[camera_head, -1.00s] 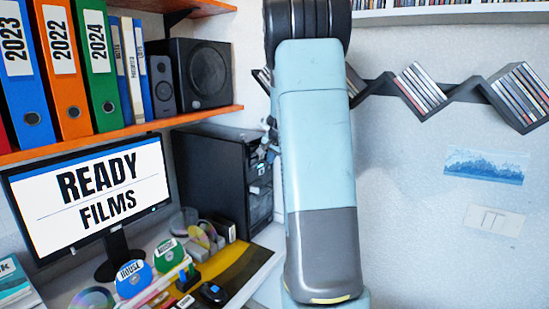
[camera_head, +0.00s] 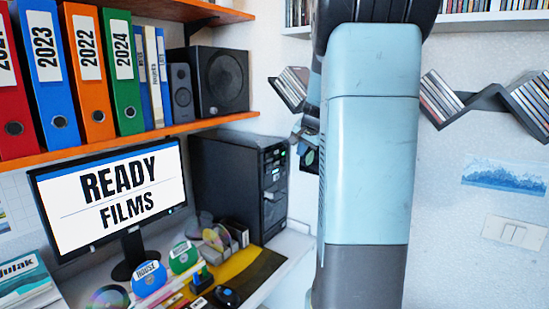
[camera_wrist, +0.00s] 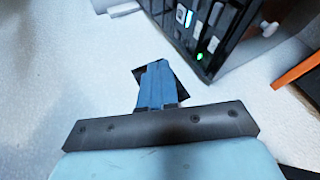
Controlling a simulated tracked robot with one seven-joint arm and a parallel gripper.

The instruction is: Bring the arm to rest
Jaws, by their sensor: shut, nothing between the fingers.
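My arm (camera_head: 370,150) stands upright in front of the wall in the head view and covers part of it. My gripper (camera_wrist: 157,68) shows in the wrist view with its blue fingers together and nothing between them. It points toward white wall, with the black computer tower (camera_wrist: 205,45) beyond it at the upper right. In the head view only a dark part of the gripper end shows at the left edge of my arm, right of the tower; the fingertips cannot be made out there.
The tower (camera_head: 238,185) stands on the desk beside the monitor (camera_head: 110,200). An orange shelf (camera_head: 110,143) holds binders and speakers. A dark zigzag disc rack (camera_head: 490,100) hangs at right. Discs and a mouse (camera_head: 227,297) lie on the desk.

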